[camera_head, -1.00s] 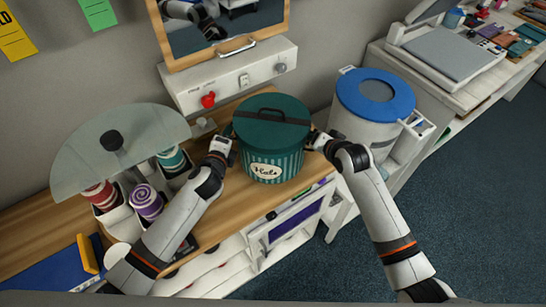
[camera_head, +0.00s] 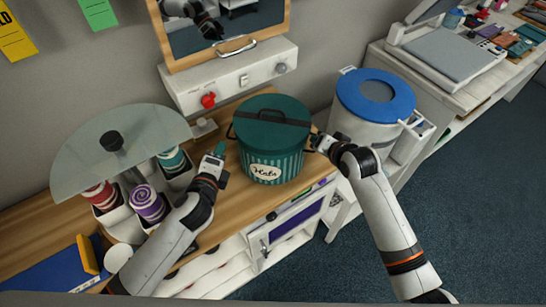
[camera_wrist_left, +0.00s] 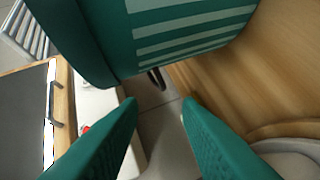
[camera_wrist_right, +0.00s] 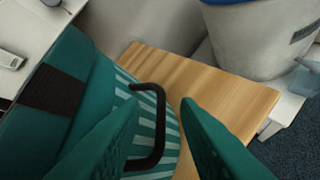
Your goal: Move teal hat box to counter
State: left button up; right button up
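The teal hat box (camera_head: 270,140) stands upright on the wooden counter top (camera_head: 232,206), with a dark strap across its lid and a "Hats" label in front. My left gripper (camera_head: 220,149) is open and empty, just left of the box and apart from it; its fingers show in the left wrist view (camera_wrist_left: 160,105), with the box beyond them. My right gripper (camera_head: 312,138) is at the box's right side. In the right wrist view its fingers (camera_wrist_right: 161,105) are apart, with the black side handle (camera_wrist_right: 158,115) between or just beyond them; I cannot tell whether they touch.
A glass-topped rack of rolled textiles (camera_head: 147,203) stands left of the box. A white bin with a blue lid (camera_head: 375,95) is at the right. A white unit with a red knob (camera_head: 208,100) and a mirror (camera_head: 225,25) are behind. Wood is bare before the box.

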jog(key=v, duration=0.9)
jog(key=shift+s, duration=0.2)
jog(key=shift+d, duration=0.15)
